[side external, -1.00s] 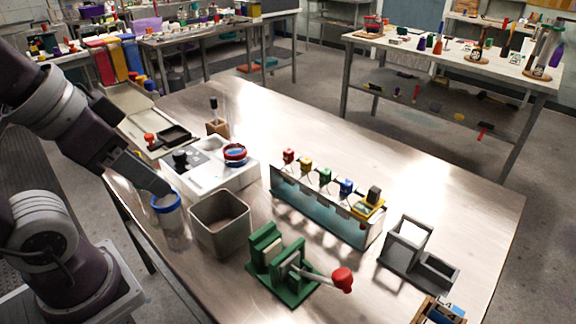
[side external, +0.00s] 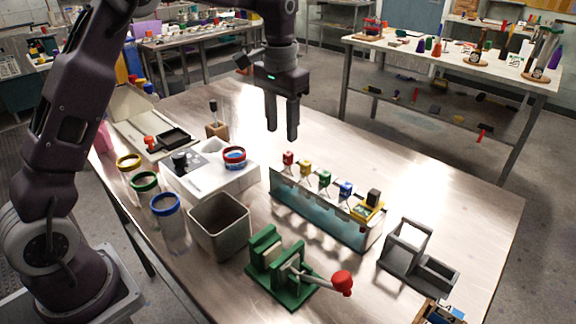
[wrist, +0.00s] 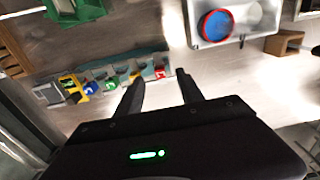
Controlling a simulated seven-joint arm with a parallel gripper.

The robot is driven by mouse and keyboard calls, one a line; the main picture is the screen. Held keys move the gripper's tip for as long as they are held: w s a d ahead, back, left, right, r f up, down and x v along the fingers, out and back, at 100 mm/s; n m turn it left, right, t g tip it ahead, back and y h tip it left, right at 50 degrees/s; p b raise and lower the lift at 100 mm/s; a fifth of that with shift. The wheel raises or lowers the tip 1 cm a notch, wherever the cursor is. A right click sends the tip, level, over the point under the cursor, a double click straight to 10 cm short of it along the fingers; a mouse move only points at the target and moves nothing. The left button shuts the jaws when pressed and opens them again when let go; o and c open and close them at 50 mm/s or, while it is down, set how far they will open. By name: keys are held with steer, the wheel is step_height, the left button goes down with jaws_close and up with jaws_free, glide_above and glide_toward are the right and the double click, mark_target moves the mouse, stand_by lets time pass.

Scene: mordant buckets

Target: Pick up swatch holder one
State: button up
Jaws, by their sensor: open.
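Several swatch holders with coloured heads hang in a row along a clear bath (side external: 320,217) of bluish liquid: red (side external: 288,158), yellow (side external: 306,166), green (side external: 325,178) and blue (side external: 346,187). White marks on their heads are too small to read surely, so I cannot tell which is number one. In the wrist view, the red holder (wrist: 160,71) lies closest to my fingers, with the others running left. My gripper (side external: 283,132) is open and empty, pointing down above and behind the red end of the row. Its two fingers also show in the wrist view (wrist: 159,82).
A yellow clip with a dark block (side external: 370,204) sits at the bath's right end. A green press with a red-knobbed lever (side external: 285,272), a grey bin (side external: 219,225) and a white unit (side external: 210,177) stand nearby. Bare tabletop lies behind the bath.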

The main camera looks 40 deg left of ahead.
mark_target(288, 153)
steer(key=f, duration=0.3)
steer(key=w+f, duration=0.1)
steer(key=f, duration=0.4)
steer(key=shift+w+d+f, duration=0.1)
steer(key=shift+w+f, duration=0.2)
jaws_close()
